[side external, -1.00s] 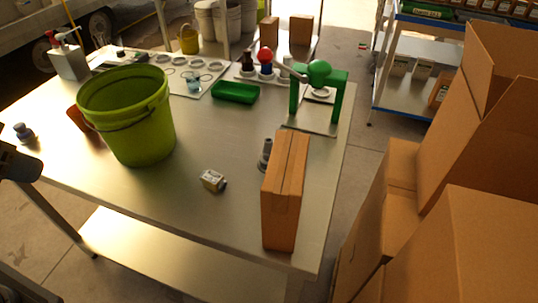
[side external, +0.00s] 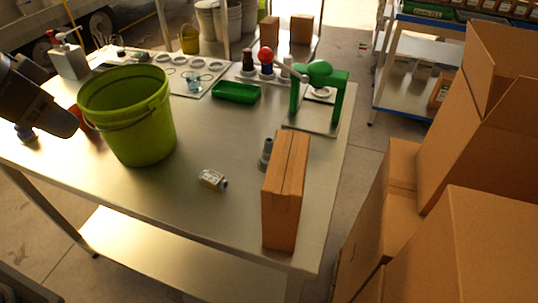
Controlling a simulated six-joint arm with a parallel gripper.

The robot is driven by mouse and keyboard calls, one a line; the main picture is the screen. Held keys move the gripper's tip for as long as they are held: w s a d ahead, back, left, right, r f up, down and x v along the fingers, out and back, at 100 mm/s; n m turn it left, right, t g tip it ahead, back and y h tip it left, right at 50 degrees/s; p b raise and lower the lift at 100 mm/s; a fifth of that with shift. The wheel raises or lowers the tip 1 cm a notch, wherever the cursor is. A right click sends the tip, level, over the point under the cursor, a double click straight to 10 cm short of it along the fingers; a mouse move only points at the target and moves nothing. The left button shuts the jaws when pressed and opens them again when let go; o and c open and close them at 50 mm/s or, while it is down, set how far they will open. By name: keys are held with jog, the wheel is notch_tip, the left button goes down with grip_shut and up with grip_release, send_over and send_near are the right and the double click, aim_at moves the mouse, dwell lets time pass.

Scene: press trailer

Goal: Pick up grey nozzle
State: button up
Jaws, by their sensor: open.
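A grey nozzle (side external: 267,151), a tapered upright piece, stands on the metal table just behind and left of a tall cardboard box, which hides part of it. A second small blue-grey piece (side external: 27,135) stands at the far left of the table, partly covered by my arm. My gripper (side external: 66,122) is a dark shape at the left edge, above the table and left of the green bucket. It is open and far from the grey nozzle behind the box. Its fingers are hard to make out.
The green bucket (side external: 128,125) and the tall cardboard box (side external: 284,200) are the large obstacles. A green tray (side external: 236,92) and a green press (side external: 319,90) stand farther back. The table's middle is mostly clear.

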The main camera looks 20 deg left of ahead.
jog(key=w+d+m+g+h, duration=0.15)
jog(key=w+d+m, duration=0.5)
jog(key=w, duration=0.65)
jog(key=m+g+h, duration=0.2)
jog(key=m, duration=0.2)
send_near(268, 140)
jog(key=shift+t, duration=0.25)
jog(key=x, duration=1)
jog(key=shift+s+d+f, duration=0.1)
jog(key=shift+f, duration=0.2)
jog(key=shift+c, duration=0.4)
grip_shut()
